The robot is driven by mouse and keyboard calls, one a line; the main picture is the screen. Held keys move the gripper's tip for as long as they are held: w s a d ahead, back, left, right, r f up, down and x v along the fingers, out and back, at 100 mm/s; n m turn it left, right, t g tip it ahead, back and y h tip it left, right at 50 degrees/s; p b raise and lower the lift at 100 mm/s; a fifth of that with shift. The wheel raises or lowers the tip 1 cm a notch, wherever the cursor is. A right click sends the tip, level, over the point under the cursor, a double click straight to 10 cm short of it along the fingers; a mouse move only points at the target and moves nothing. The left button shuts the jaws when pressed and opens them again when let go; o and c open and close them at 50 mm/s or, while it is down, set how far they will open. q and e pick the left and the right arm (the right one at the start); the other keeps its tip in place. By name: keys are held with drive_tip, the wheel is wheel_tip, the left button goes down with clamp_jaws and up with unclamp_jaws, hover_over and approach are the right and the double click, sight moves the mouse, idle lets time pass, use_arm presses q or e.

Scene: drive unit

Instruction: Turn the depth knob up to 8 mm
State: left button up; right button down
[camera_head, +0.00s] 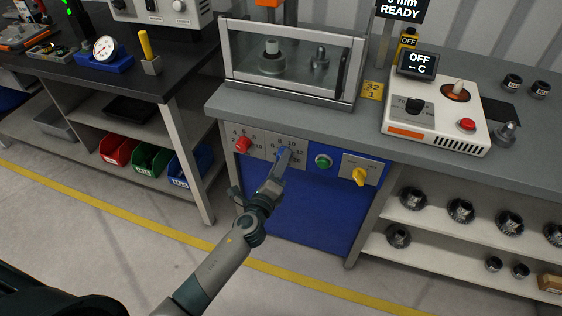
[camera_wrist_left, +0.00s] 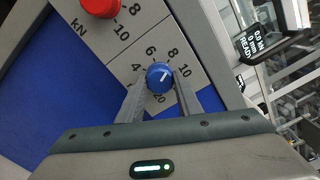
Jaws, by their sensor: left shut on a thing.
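The blue depth knob (camera_wrist_left: 158,72) sits on a light scale plate on the front panel of the drive unit's bench. My left gripper (camera_wrist_left: 160,86) is shut on it, one finger on each side; in the head view the gripper (camera_head: 281,163) covers much of the knob. A white pointer line on the knob slants to the upper right in the wrist view. Scale numbers such as 4, 6, 8 and 10 surround it; the exact setting is hard to read. The display (camera_wrist_left: 258,42) reads 0.0 kN, 0 mm, READY. My right gripper is out of view.
A red knob (camera_head: 243,145) with a kN scale is left of the blue knob. A green button (camera_head: 323,161) and a yellow switch (camera_head: 360,177) are to its right. A glass-fronted enclosure (camera_head: 290,62) stands above on the bench (camera_head: 225,103). Floor in front is clear.

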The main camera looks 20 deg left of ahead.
use_arm(q)
drive_tip(key=o, duration=1)
drive_tip(key=shift+o, duration=0.2)
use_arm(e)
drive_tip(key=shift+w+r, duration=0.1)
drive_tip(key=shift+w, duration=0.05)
use_arm(q)
drive_tip(key=s+b, duration=0.3)
drive_tip(key=s, duration=1.4)
drive_tip(key=shift+s+a, duration=0.2)
drive_tip(key=shift+a, duration=0.1)
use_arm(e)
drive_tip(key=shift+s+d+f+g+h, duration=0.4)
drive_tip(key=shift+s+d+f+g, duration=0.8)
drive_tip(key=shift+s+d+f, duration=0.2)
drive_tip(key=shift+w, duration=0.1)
